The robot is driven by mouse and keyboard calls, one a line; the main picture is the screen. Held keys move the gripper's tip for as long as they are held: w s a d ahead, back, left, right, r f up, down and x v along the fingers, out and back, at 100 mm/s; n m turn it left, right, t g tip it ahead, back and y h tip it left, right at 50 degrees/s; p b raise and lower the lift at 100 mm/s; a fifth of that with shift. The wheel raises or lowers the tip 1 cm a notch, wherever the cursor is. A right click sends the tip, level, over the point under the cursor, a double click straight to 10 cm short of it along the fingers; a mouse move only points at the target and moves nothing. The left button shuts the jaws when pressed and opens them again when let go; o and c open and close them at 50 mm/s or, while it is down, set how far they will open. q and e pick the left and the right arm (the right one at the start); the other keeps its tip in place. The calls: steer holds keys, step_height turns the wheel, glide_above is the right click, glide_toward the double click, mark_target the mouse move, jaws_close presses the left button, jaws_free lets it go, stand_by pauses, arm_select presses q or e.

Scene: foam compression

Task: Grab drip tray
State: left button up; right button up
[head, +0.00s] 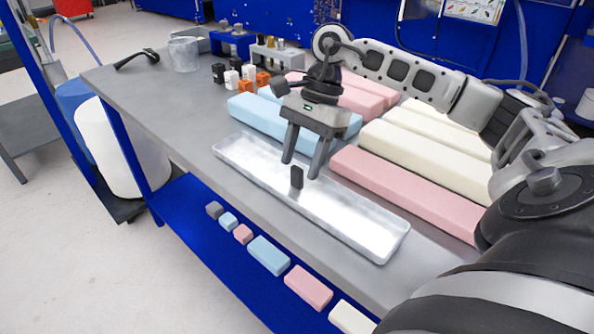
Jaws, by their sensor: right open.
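The drip tray (350,221) is a long, shallow, shiny metal tray lying flat along the front of the grey bench. A small dark upright block (296,178) shows at the tray's middle, below the gripper; I cannot tell whether it is part of the tray. My right gripper (301,170) is open, its two fingers pointing down over the tray's back side near the middle. The fingers hold nothing, and I cannot tell whether the tips touch the tray. My left gripper is not in view.
Blue (262,118), pink (400,190) and cream (425,150) foam blocks lie behind the tray. Small black, white and orange pieces (247,76), a clear beaker (184,54) and a black handled item (136,59) stand farther back. Small foam samples (268,255) lie on the blue lower shelf.

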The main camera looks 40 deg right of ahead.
mark_target(298, 167)
steer(key=shift+x, duration=1.8)
steer(key=shift+w+d, duration=0.1)
steer(key=shift+w, duration=0.05)
jaws_close()
